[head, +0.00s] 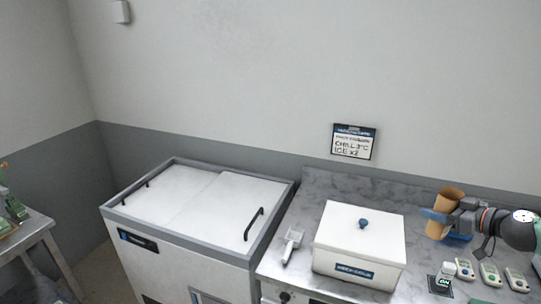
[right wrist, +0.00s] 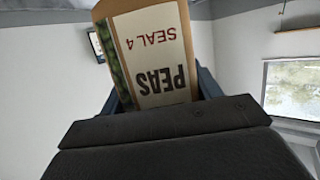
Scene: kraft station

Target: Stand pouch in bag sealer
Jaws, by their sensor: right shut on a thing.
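A brown kraft pouch (head: 448,199) stands roughly upright, slightly tilted, over the back right of the marble counter. My right gripper (head: 440,215) is shut on it, reaching in from the right. In the right wrist view the pouch (right wrist: 150,50) shows a pale label reading "PEAS" and "SEAL 4", upside down, with a green strip. A blue part (head: 459,238) shows low beside the pouch; I cannot tell whether it is the bag sealer. Whether the pouch's bottom touches anything is hidden. My left gripper is not in view.
A white lidded box (head: 345,268) with a blue knob stands left of the pouch. A scoop (head: 291,244) lies left of it. Several small devices (head: 464,269) sit at the front right. A chest freezer (head: 131,247) stands left. A sign (head: 354,142) hangs on the wall.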

